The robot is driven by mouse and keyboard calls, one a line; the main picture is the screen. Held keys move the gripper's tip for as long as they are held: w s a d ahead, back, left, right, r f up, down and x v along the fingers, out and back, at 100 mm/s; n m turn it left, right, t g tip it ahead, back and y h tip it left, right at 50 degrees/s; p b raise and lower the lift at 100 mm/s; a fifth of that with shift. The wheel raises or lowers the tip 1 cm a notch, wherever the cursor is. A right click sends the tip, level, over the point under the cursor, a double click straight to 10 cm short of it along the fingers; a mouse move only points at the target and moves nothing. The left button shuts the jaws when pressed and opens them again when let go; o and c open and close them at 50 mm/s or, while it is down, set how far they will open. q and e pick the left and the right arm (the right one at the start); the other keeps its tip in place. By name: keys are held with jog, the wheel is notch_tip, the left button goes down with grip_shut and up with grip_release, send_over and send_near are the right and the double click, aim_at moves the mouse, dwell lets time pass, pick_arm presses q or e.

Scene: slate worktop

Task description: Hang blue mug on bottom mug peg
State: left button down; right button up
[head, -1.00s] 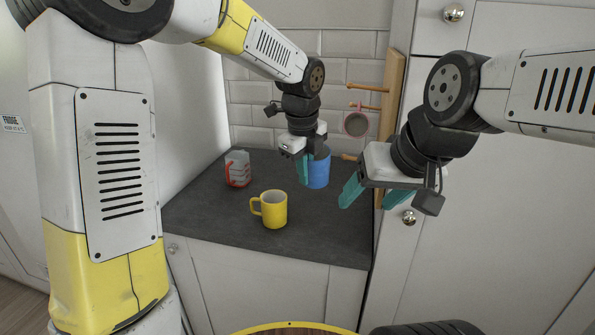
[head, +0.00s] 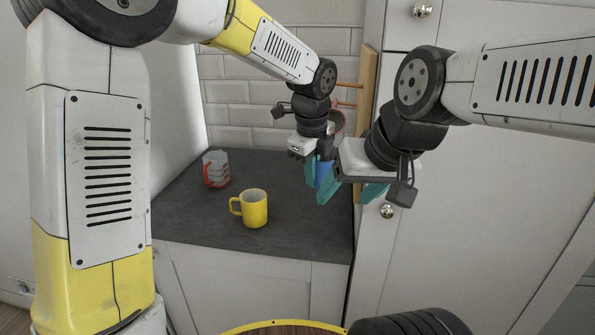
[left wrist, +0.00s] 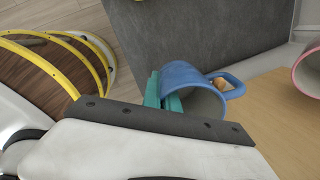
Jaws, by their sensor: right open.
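The blue mug (head: 323,173) is held by my left gripper (head: 314,170), beside the rack and mostly hidden by the grippers in the head view. In the left wrist view the blue mug (left wrist: 188,78) lies tilted, its wall between the teal fingers (left wrist: 165,92) and its handle pointing right. The wooden mug rack (head: 367,115) stands at the worktop's right edge; its board (left wrist: 280,112) also shows in the left wrist view. The bottom peg is hidden in the head view. A small orange-brown tip (left wrist: 220,81) shows by the mug handle. My right gripper (head: 350,190) is open and empty in front.
A pink-rimmed mug (head: 337,122) hangs on the rack, partly behind my left wrist; it also shows in the left wrist view (left wrist: 307,72). An upper peg (head: 349,86) is bare.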

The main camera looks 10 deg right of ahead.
pick_arm(q)
jog(key=shift+s+d, duration=0.2)
jog(key=shift+d, duration=0.45)
jog(key=shift+s+d, duration=0.15)
jog(key=shift+d, duration=0.45)
jog(key=shift+f, duration=0.45)
jog(key=c, duration=1.6)
grip_release()
jog(key=shift+w+a+r, duration=0.15)
jog(key=shift+a+r, duration=0.35)
jog(key=shift+r, duration=0.5)
jog(key=shift+w+a+r, duration=0.1)
jog(key=shift+a+r, duration=0.35)
jog(key=shift+r, duration=0.5)
jog(key=shift+w+a+r, duration=0.15)
jog(key=shift+a+r, duration=0.35)
jog(key=shift+r, duration=0.5)
